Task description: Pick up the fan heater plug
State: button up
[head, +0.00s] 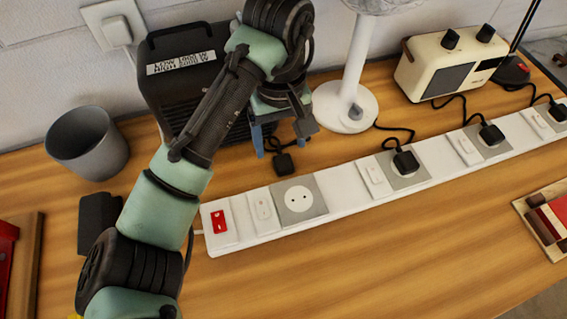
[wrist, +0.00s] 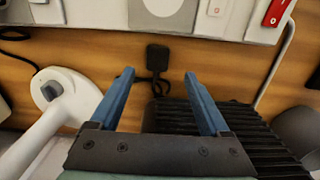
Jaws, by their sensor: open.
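The fan heater plug (head: 284,164) is small and black and lies on the wooden bench, just behind the power strip. In the wrist view the plug (wrist: 158,54) shows ahead of the fingertips, roughly between their lines, with its dark cord running back towards the heater. My gripper (head: 272,146) has blue fingers and is open and empty above the bench. In the wrist view the gripper (wrist: 160,74) shows its fingers wide apart, not touching the plug. The black fan heater (head: 178,64) stands at the back, partly hidden by my arm.
The white power strip (head: 343,198) runs across the bench, with one bare socket (head: 297,199) and several black plugs in others. A white fan base (head: 343,108) stands right of my gripper. A cream radio (head: 452,62) is farther right. A grey cup (head: 88,144) is at left.

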aim_at(283, 160)
jog(key=f, duration=0.5)
jog(key=shift+d, duration=0.2)
grip_shut()
